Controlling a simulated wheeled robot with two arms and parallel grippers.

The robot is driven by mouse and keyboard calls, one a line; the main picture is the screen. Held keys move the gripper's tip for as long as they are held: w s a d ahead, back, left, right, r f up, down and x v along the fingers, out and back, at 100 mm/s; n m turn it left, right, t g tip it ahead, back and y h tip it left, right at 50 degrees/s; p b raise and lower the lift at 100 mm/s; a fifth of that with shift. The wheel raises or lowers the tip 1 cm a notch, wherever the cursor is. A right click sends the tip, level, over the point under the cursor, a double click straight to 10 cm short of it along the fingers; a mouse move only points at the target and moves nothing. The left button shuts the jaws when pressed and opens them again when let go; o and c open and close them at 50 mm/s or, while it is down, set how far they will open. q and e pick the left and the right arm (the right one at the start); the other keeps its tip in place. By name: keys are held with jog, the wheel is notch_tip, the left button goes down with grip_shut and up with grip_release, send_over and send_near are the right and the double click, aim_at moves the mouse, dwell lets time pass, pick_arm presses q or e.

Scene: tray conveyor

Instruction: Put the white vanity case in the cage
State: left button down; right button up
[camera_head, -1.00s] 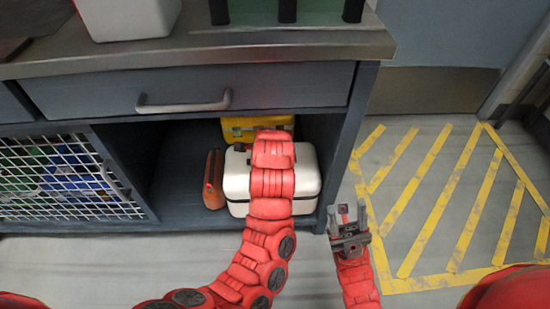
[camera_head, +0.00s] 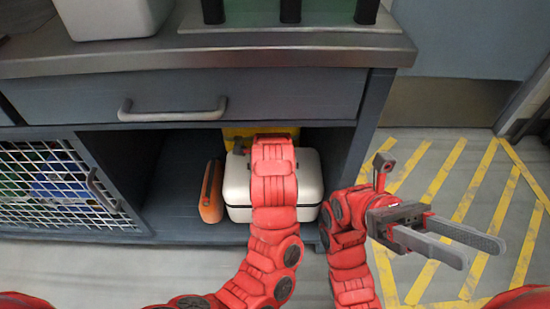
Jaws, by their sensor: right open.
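The white vanity case (camera_head: 309,180) stands in the open lower compartment of the counter, partly covered by my left arm. My left arm reaches over its top, and the left gripper is hidden behind the arm. The cage (camera_head: 60,190), a compartment with a white wire-mesh door and handle, is at the left of the counter. The door looks closed, with green and blue items behind the mesh. My right gripper (camera_head: 465,247) is open and empty, to the right of the counter above the striped floor, pointing right.
An orange object (camera_head: 211,191) stands just left of the case, and a yellow case (camera_head: 232,135) is behind it. A closed drawer (camera_head: 230,97) is above. A white container (camera_head: 112,15) stands on the countertop (camera_head: 200,55). The yellow-striped floor (camera_head: 440,170) is clear.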

pick_arm(q)
jog(key=c, duration=0.8)
grip_release()
jog(key=shift+c, duration=0.2)
pick_arm(e)
jog(key=shift+s+d+r+n+t+h, duration=0.1)
jog(key=shift+s+d+n+t+h, duration=0.25)
jog(key=shift+s+d+t, duration=0.3)
jog(key=shift+w+a, duration=0.1)
jog(key=shift+a, duration=0.05)
